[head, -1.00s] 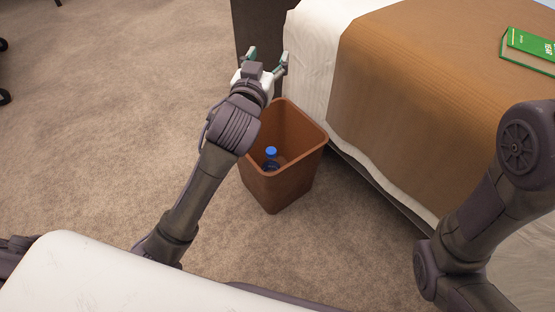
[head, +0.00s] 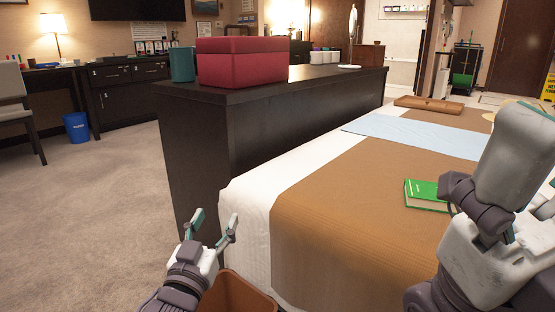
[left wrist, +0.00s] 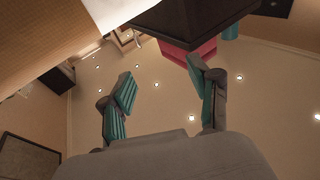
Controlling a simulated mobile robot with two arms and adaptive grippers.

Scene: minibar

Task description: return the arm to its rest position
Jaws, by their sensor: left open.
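My left gripper (head: 214,228) is at the bottom of the head view, with its two teal-tipped fingers spread and nothing between them. It is just above and left of the brown bin (head: 238,292), which shows only in part at the bottom edge. In the left wrist view the same gripper (left wrist: 161,84) is open and empty, with the lit ceiling behind it. My right arm (head: 490,215) is folded at the right side of the head view. Its hand is at the picture's edge, and its fingers cannot be made out clearly.
A bed with a brown cover (head: 340,220) fills the middle right, with a green book (head: 425,193) on it. A dark cabinet (head: 185,150) bearing a red box (head: 240,62) stands behind the left gripper. Carpet (head: 90,220) at left is free.

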